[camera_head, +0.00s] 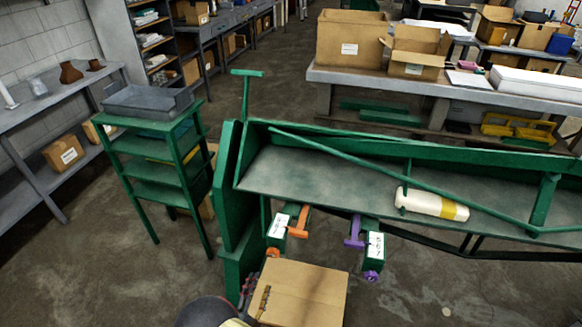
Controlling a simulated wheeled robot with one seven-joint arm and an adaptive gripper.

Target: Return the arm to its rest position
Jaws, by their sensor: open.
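A dark grey rounded shape (203,312) shows at the bottom edge, left of centre, cut off by the frame. It looks like part of my own arm. My gripper's fingers do not show in this view. A cardboard box (312,290) is just right of the dark shape, in front of the green machine.
A long green bench machine (330,176) crosses the middle and right. A white cylinder with a yellow band (420,203) lies on it. Orange (299,222) and purple (354,232) handles stick out in front. A green shelf stand (165,180) is left. Floor is bare at lower left.

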